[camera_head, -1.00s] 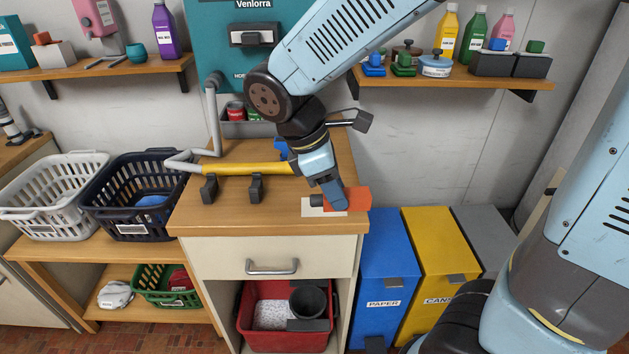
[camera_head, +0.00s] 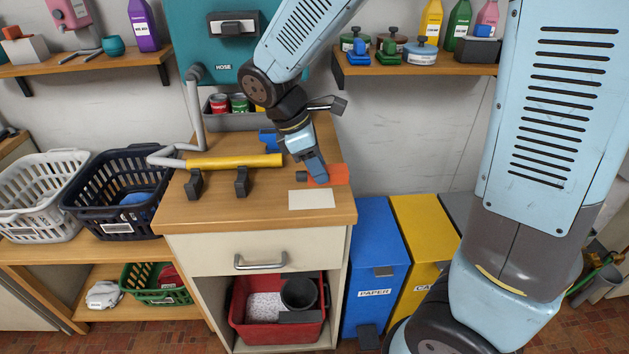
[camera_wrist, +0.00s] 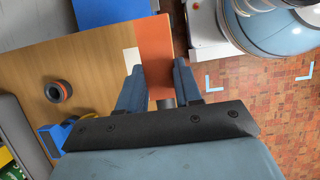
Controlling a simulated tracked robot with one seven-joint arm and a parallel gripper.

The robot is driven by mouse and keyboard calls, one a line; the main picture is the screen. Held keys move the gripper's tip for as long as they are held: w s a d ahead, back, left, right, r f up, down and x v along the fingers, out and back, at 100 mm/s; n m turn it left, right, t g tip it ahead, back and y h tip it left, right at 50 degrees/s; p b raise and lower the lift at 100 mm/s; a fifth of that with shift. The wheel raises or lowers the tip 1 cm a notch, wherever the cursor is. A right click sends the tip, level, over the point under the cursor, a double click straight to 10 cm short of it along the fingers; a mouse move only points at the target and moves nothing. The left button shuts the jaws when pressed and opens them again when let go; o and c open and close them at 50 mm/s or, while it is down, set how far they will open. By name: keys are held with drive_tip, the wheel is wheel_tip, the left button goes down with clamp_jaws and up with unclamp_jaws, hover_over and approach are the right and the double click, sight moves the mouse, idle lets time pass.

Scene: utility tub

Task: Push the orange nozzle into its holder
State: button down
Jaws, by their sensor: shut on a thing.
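The orange nozzle (camera_head: 329,175) is between the fingers of my gripper (camera_head: 316,170), behind the white card (camera_head: 311,199) near the worktop's right edge. Its block points right and its dark stub points left, toward the yellow tube (camera_head: 235,161), with a gap between. The tube rests across two black clips (camera_head: 242,181). In the wrist view my gripper (camera_wrist: 157,72) is shut on the nozzle (camera_wrist: 154,48), with a blue finger on each side. I cannot tell how high it is above the worktop.
A dark ring-shaped thing (camera_wrist: 57,91) and a blue object (camera_wrist: 76,130) stand on the worktop toward the wall. A grey pipe (camera_head: 194,110) rises at the back left. The worktop (camera_head: 255,211) is clear in front. Baskets stand left, bins right.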

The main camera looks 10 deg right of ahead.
hover_over(320, 191)
drive_tip(key=a, duration=0.1)
drive_tip(key=f, duration=0.5)
drive_tip(key=shift+s+a+f, duration=0.2)
drive_tip(key=shift+s+f, duration=0.2)
drive_tip(key=f, duration=0.3)
drive_tip(key=shift+w+f, duration=0.25)
drive_tip(key=shift+w, duration=0.1)
drive_tip(key=c, duration=0.7)
unclamp_jaws()
drive_tip(key=shift+f, duration=0.1)
drive_tip(key=shift+f, duration=0.15)
drive_tip(key=shift+w+a+v, duration=0.1)
drive_tip(key=shift+a+v, duration=0.05)
drive_tip(key=shift+v, duration=2.15)
drive_tip(key=shift+w+a+v, duration=0.1)
drive_tip(key=shift+v, duration=2.25)
drive_tip(key=shift+w+a+v, duration=0.1)
drive_tip(key=shift+a+v, duration=0.05)
drive_tip(key=shift+v, duration=2.15)
